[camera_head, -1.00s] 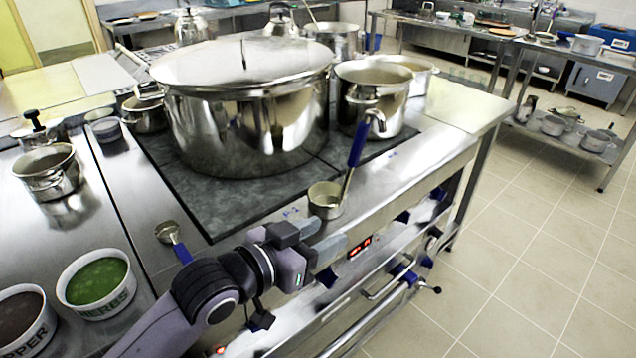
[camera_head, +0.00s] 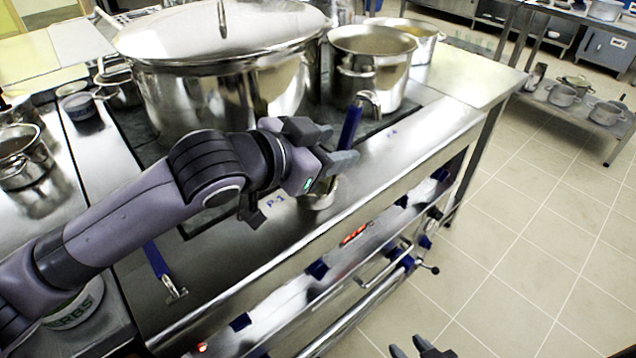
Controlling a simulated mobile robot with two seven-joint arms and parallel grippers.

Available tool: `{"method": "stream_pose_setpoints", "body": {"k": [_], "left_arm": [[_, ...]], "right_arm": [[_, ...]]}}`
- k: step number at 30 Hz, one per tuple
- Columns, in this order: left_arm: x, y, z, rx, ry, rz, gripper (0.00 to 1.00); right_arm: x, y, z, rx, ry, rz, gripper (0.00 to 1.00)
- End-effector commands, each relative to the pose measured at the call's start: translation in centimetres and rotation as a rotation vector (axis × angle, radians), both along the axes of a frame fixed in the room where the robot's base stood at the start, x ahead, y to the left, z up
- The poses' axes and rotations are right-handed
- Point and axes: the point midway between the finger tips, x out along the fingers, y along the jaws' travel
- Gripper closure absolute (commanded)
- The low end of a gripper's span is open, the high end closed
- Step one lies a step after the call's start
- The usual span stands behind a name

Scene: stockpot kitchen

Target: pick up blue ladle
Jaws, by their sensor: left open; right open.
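The blue ladle stands tilted at the front edge of the stove, its blue handle (camera_head: 352,122) rising to a metal hook at the top. Its metal bowl (camera_head: 318,199) rests on the steel ledge and is partly hidden behind my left gripper (camera_head: 338,146). My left gripper is open, with its fingertips right at the lower part of the handle. I cannot tell whether the handle lies between the fingers or touches them. My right gripper (camera_head: 420,347) is open and empty at the bottom edge, over the floor side, far from the ladle.
A large lidded stockpot (camera_head: 215,90) stands close behind my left arm. A smaller steel pot (camera_head: 372,65) stands just behind the ladle. Another blue-handled utensil (camera_head: 157,262) lies at the left.

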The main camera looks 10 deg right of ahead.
Motion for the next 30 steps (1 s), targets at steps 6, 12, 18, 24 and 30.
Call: {"method": "stream_pose_setpoints", "body": {"k": [6,12,18,24,30], "left_arm": [[1.3,-2.3,-0.3,-0.001,0.0,-0.001,0.52],[2.4,-3.6,-1.1,-0.002,-0.001,-0.001,0.52],[2.6,-3.9,-1.3,-0.001,-0.001,0.0,0.52],[2.6,-3.9,-1.3,-0.002,-0.001,0.0,0.75],[2.6,-3.9,-1.2,-0.002,-0.001,0.0,1.0]], "right_arm": [[0.0,0.0,0.5,0.0,0.001,0.0,0.57],[0.0,0.0,0.6,0.0,0.001,0.0,0.57],[0.0,0.0,0.6,0.0,0.001,0.0,0.57],[0.0,0.0,0.6,0.0,0.001,0.0,0.57],[0.0,0.0,0.6,0.001,0.0,-0.001,0.57]]}}
